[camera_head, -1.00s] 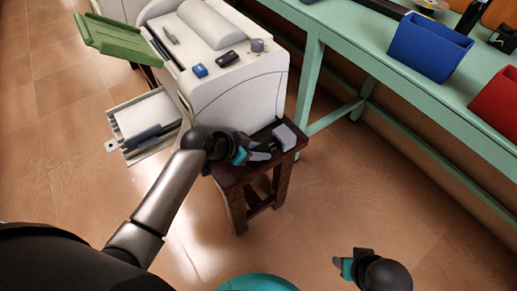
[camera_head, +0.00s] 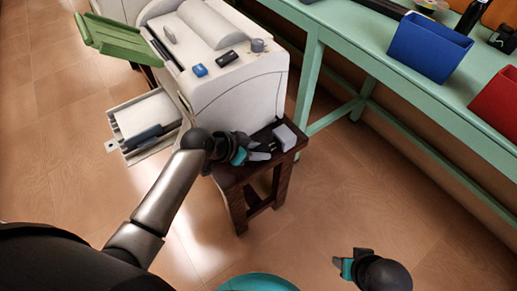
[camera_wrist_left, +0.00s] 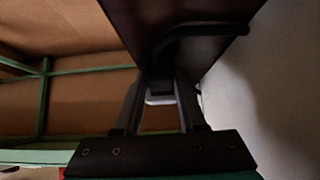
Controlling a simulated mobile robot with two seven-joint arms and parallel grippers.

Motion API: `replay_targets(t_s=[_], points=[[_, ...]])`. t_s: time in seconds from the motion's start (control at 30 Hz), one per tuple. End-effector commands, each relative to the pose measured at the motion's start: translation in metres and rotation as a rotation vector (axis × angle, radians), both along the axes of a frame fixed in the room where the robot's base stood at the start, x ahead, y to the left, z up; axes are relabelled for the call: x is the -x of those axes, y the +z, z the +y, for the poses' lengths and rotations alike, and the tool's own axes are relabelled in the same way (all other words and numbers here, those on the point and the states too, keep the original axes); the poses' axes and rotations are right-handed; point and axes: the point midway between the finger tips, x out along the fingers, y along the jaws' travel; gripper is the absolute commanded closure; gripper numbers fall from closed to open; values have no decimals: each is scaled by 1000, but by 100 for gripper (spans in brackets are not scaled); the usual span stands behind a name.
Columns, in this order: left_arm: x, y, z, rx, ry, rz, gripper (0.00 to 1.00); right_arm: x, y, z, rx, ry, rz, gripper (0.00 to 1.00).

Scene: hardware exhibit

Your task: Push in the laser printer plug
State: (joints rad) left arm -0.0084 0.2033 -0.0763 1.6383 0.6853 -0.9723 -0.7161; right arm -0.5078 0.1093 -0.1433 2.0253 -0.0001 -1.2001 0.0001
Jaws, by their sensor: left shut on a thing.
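The laser printer (camera_head: 235,92) is a large white machine on a dark wooden stool (camera_head: 232,176). A pale grey block (camera_head: 285,138), apparently the socket, sits at the stool's right corner. My left gripper (camera_head: 266,151) is just left of this block, low over the stool top. In the left wrist view its fingers (camera_wrist_left: 160,105) are shut on a small dark piece (camera_wrist_left: 161,87), apparently the plug, with a pale block (camera_wrist_left: 160,99) showing behind it. Whether plug and block touch is hidden. My right gripper (camera_head: 345,262) is empty and appears open, over the floor at lower right.
A green bench (camera_head: 420,105) runs along the right with a blue bin (camera_head: 430,47) and a red bin (camera_head: 497,105). The printer has an open green flap (camera_head: 118,35) and a pulled-out tray (camera_head: 147,120). The floor between stool and bench is clear.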

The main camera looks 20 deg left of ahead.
Motion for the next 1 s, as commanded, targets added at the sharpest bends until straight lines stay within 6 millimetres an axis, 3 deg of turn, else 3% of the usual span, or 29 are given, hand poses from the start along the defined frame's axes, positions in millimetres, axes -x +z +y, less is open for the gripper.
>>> replay_targets(t_s=[0.23, 0.57, 0.87, 0.9, 1.0], points=[[-1, 0, 0, -1, 0, 1, 100, 0, 0, 0, 0, 0, 0, 50], [-26, 0, -19, -1, 0, -1, 100, 2, -6, -1, 2, 0, 7, 50], [-28, 1, -21, 1, 2, -4, 100, 1, -7, -1, 3, 0, 9, 50], [-29, 1, -22, 1, 2, -5, 57, 1, -7, -1, 3, 0, 8, 50], [-28, 1, -21, 1, 1, -4, 46, 0, -7, -1, 3, 0, 8, 50]])
